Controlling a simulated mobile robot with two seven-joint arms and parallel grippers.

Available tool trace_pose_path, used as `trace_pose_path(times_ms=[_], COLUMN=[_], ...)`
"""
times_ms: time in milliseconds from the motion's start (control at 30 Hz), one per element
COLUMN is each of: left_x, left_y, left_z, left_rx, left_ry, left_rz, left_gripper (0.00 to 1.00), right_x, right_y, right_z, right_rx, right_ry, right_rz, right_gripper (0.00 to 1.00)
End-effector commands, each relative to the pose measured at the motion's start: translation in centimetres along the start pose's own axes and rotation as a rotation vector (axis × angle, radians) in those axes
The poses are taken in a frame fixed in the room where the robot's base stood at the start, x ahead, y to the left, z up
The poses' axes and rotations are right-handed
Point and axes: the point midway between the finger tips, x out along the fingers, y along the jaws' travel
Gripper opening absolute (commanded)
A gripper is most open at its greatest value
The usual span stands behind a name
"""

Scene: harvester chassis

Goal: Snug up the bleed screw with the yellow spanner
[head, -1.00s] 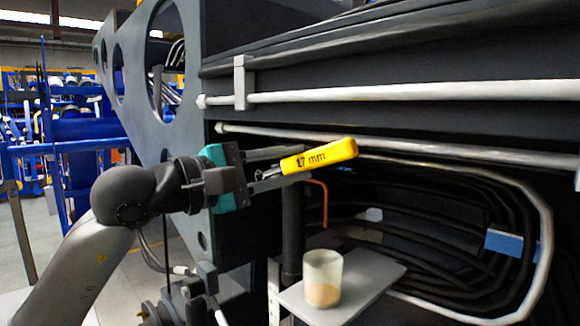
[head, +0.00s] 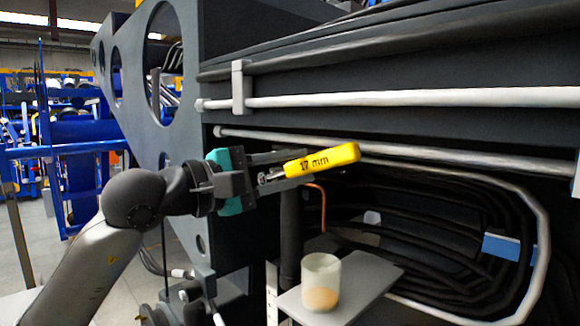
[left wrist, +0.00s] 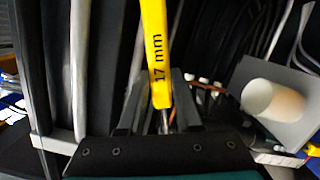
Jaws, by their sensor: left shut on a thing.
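The yellow spanner (head: 322,160) is marked 17 mm. My left gripper (head: 284,170) is shut on the spanner near the inner end of its yellow part, and the rest sticks out to the right, tilted slightly up. In the left wrist view the spanner (left wrist: 156,50) points away between the fingers (left wrist: 158,98). A small metal piece shows between the fingers by the spanner's inner end, partly hidden. I cannot make out the bleed screw for certain; a copper-coloured pipe (head: 322,205) runs just below the gripper. My right gripper is not in view.
A clear cup (head: 321,283) with tan contents stands on a grey shelf (head: 370,283) below the spanner. Pale pipes (head: 400,98) run along the dark chassis (head: 230,60). Bundled black hoses (head: 440,240) fill the recess to the right. Open floor lies at the left.

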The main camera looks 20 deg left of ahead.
Motion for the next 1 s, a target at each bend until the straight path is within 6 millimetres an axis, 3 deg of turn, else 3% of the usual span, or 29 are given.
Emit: trace_pose_path(times_ms=[600,1000], left_x=[0.9,0.8], left_y=[0.0,-2.4], left_z=[-0.1,-0.4], left_rx=[0.003,0.15], left_ry=[-0.001,-0.001], left_rz=[0.003,-0.018], left_gripper=[0.0,0.0], right_x=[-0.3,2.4], right_y=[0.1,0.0], right_z=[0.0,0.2], right_rx=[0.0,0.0], right_ry=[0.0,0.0], right_rz=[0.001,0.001], right_gripper=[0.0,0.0])
